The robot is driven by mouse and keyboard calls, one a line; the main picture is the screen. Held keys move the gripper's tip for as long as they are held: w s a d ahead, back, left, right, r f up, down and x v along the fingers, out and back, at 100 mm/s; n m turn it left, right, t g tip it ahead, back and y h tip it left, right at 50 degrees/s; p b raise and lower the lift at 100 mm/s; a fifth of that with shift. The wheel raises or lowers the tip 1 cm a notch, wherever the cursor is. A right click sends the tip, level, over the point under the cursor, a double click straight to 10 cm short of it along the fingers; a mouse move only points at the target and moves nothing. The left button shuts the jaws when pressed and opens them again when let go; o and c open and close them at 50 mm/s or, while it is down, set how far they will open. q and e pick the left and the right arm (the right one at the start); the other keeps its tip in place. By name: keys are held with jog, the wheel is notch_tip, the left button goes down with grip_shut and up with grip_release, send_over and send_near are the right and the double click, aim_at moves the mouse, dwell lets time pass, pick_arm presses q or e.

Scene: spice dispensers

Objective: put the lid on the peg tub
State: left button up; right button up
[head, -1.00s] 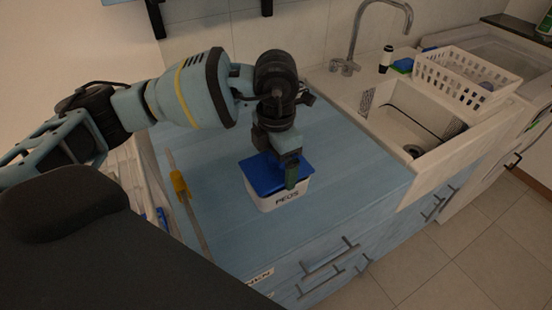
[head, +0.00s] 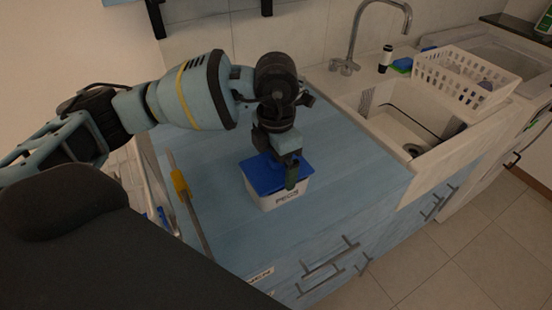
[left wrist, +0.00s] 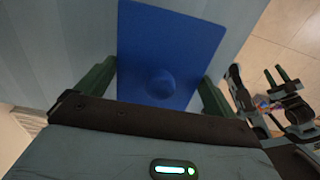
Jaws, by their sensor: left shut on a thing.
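The blue lid (head: 262,178) lies over the top of the white peg tub (head: 266,201), which is labelled PEGS and stands on the blue counter. My left gripper (head: 290,180) is over the tub, pointing down, and is shut on the lid. In the left wrist view the lid (left wrist: 168,35) is a flat blue rectangle with a round knob, with one green finger on each side. My gripper hides part of the lid, and I cannot tell if the lid is fully seated. My right gripper (left wrist: 278,76) shows small at the right of the left wrist view, its opening unclear.
A long rail with a yellow part (head: 180,183) lies left of the tub. The sink (head: 405,120), the tap (head: 355,40) and a white basket (head: 462,82) are to the right. The blue counter (head: 355,165) is clear between tub and sink.

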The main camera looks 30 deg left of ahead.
pick_arm(q)
jog(key=shift+f, duration=0.35)
dwell(0.6)
jog(key=o, duration=0.6)
jog(key=shift+o, duration=0.2)
jog(key=shift+r, duration=3.9)
jog(key=shift+s+f, duration=0.1)
